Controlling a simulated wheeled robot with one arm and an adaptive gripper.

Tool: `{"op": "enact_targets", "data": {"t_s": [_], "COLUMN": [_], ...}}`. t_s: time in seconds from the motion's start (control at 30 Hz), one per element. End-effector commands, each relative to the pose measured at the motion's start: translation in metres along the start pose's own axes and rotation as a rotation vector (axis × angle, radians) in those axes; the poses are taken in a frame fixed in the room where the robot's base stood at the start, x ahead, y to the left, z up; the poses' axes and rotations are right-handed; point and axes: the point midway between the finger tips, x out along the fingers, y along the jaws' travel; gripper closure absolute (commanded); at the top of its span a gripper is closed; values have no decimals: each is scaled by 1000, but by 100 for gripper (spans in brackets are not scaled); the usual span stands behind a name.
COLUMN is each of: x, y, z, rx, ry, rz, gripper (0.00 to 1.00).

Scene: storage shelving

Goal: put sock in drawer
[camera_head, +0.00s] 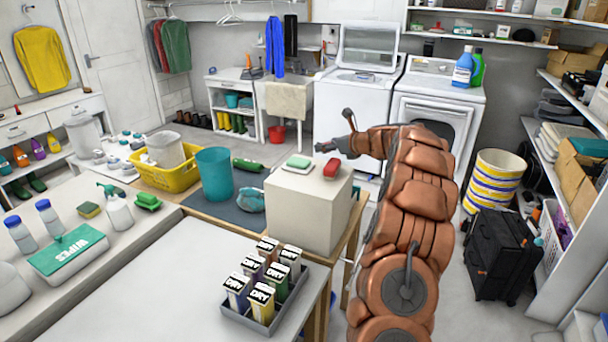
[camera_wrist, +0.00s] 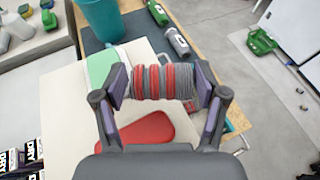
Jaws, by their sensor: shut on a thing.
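A rolled sock with red and grey stripes (camera_wrist: 163,82) is between the two fingers of my gripper (camera_wrist: 160,84) in the wrist view. The fingers press on its two ends. In the head view my gripper (camera_head: 326,147) is above the back right of a cream box (camera_head: 305,215), and the sock cannot be made out there. A white cabinet with drawer fronts (camera_head: 22,130) stands at the far left, and its drawers look shut. I cannot tell which drawer is the task's.
A red item (camera_head: 331,169) and a green and white item (camera_head: 298,162) lie on the cream box. A teal bin (camera_head: 214,174) and a yellow basket (camera_head: 160,178) stand to its left. A grey tray of DRY cartons (camera_head: 262,323) is in front.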

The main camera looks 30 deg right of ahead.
Motion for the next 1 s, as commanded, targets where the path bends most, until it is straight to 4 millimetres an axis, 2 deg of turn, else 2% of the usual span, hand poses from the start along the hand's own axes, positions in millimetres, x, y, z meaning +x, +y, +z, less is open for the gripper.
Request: {"op": "enact_targets", "data": {"t_s": [1.0], "x": [-25], "y": [123], "z": [-20], "rx": [0], "ry": [-4], "rz": [1], "gripper": [52]}}
